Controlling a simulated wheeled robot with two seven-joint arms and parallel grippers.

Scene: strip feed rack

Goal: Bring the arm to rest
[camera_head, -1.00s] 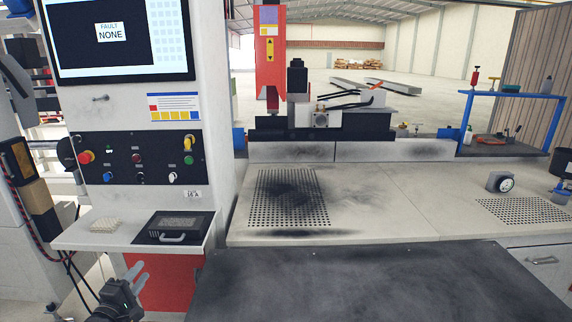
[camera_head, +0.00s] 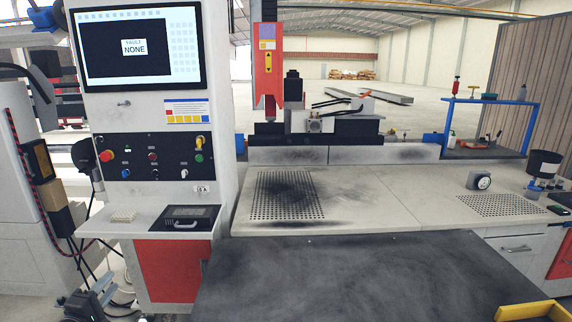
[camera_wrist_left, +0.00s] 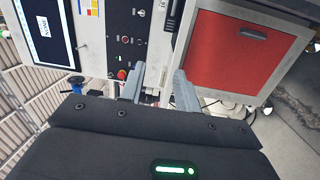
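My left gripper (camera_head: 104,288) is at the lower left of the head view, in front of and below the control cabinet, clear of its shelf. In the left wrist view my left gripper (camera_wrist_left: 160,82) shows two grey fingers apart with nothing between them. Beyond the fingers are the control panel (camera_wrist_left: 128,22) and the red cabinet door (camera_wrist_left: 235,55); neither appears touched. My right gripper is not in view.
The control cabinet's screen (camera_head: 135,45) reads FAULT NONE. A dark mat (camera_head: 330,280) lies in front of the pale workbench (camera_head: 370,205). A yellow tray edge (camera_head: 525,315) shows at the lower right. Cables (camera_head: 100,260) hang left of the cabinet.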

